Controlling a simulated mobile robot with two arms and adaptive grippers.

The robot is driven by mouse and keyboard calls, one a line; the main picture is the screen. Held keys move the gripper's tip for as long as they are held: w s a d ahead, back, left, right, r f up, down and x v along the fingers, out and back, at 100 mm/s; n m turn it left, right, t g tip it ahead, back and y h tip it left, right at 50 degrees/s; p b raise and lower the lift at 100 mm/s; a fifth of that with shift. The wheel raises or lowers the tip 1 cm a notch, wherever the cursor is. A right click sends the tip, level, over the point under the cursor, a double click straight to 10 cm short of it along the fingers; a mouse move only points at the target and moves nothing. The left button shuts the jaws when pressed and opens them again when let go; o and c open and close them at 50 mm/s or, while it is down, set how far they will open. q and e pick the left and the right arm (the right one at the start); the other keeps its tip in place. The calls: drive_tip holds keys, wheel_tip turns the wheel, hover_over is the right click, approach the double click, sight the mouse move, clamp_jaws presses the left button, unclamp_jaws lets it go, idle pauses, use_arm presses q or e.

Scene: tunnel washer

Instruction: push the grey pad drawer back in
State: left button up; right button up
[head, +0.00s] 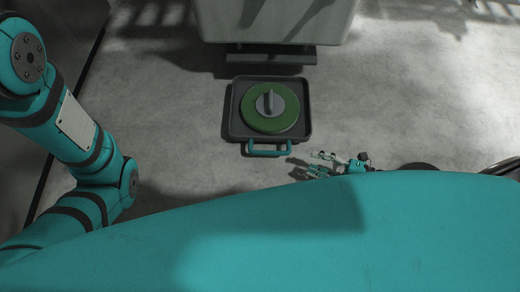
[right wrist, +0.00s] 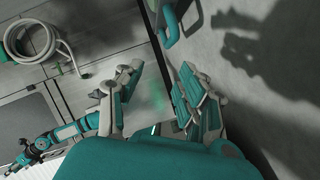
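The grey pad drawer (head: 234,124) is a square tray, pulled out clear of the pale machine body above it in the head view. A round green pad (head: 262,119) with a grey knob lies in it. Its teal handle (head: 268,154) is on the near edge. My right gripper (head: 321,164) is to the right of the handle and slightly nearer, apart from it. In the right wrist view its fingers (right wrist: 160,82) are spread with nothing between them, and a teal loop that looks like the handle (right wrist: 171,27) shows ahead.
The pale machine body (head: 275,22) stands behind the drawer, with a dark ledge (head: 271,58) at its foot. Concrete floor around the drawer is clear. In the right wrist view a coiled hose (right wrist: 30,40) hangs at the upper left.

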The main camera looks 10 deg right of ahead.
sight(271, 153)
drive_tip(key=shift+s+d+f, duration=0.4)
drive_tip(key=shift+d+f, duration=0.15)
drive_tip(key=shift+d, duration=0.05)
drive_tip(key=shift+a+f+g, duration=0.1)
drive_tip(key=shift+f+g, duration=0.1)
drive_tip(key=shift+g, duration=0.1)
drive_tip(key=b+x, duration=0.9)
drive_tip(key=x, duration=0.7)
drive_tip(key=shift+w+f, duration=0.1)
drive_tip(key=shift+w+a, duration=0.3)
clamp_jaws()
